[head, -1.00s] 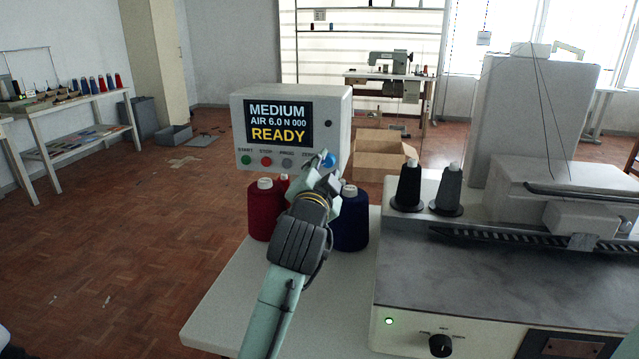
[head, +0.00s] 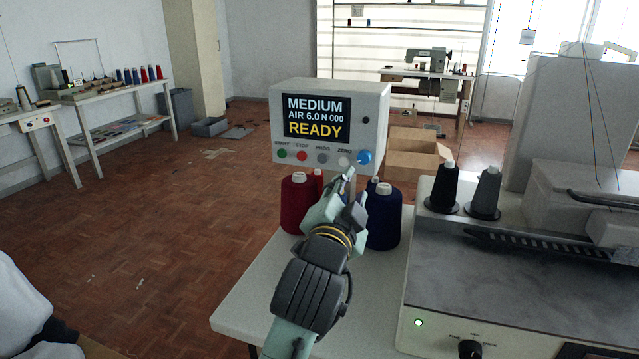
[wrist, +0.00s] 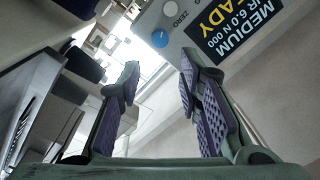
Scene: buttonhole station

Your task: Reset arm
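My gripper (head: 347,188) is in front of the control box (head: 378,100), below its row of buttons. In the wrist view my gripper (wrist: 158,82) has its two fingers wide apart, with nothing between them. The control box (wrist: 258,58) also shows at the upper right there, with its blue knob (wrist: 160,39) and ZERO button beyond the fingertips. The fingers look apart from the box. The screen (head: 317,117) reads MEDIUM, AIR 6.0 N 000, READY.
Red (head: 295,208) and blue (head: 384,222) thread cones stand on the white table (head: 262,290) on either side of my gripper. The buttonhole machine (head: 520,290) with black (head: 443,190) and grey (head: 485,194) cones is at right. Open floor lies left.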

